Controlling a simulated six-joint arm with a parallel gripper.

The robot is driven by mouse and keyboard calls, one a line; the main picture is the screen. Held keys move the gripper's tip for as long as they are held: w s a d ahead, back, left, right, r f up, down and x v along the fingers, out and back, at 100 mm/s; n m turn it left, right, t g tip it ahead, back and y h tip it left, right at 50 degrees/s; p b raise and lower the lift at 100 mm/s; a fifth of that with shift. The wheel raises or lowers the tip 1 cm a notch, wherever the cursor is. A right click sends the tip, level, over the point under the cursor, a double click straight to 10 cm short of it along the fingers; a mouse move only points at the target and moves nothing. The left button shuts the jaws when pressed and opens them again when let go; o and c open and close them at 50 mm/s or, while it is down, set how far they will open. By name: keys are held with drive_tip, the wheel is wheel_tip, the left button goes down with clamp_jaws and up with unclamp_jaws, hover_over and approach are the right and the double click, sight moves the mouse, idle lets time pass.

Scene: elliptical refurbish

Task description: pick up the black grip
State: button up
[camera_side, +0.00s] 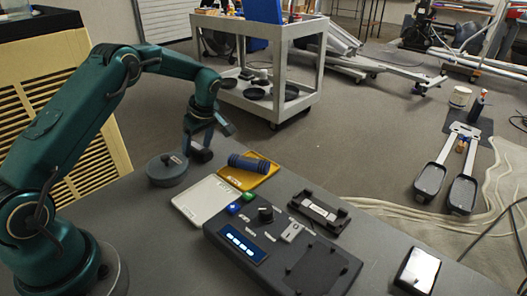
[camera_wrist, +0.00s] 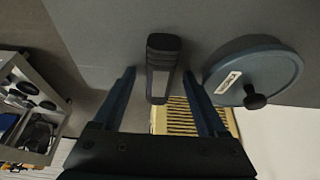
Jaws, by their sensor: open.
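The black grip (camera_wrist: 163,50) is a dark elongated block with rounded ends, seen between my two fingers in the wrist view. In the side view a dark piece (camera_side: 201,155) at the table's far edge, just under my fingers, appears to be this grip. My gripper (camera_side: 208,128) points down over it, fingers apart. In the wrist view my gripper (camera_wrist: 159,74) is open, with one finger to each side of the grip and visible gaps. I cannot tell whether the fingertips are down at its height.
A round dark lidded pot (camera_wrist: 254,75) is close beside the right finger; it also shows in the side view (camera_side: 166,172). A yellow tray (camera_side: 240,181) holds a blue ribbed cylinder (camera_side: 249,163). A white tray (camera_side: 203,200) and a console (camera_side: 285,250) stand nearer.

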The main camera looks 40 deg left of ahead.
clamp_jaws()
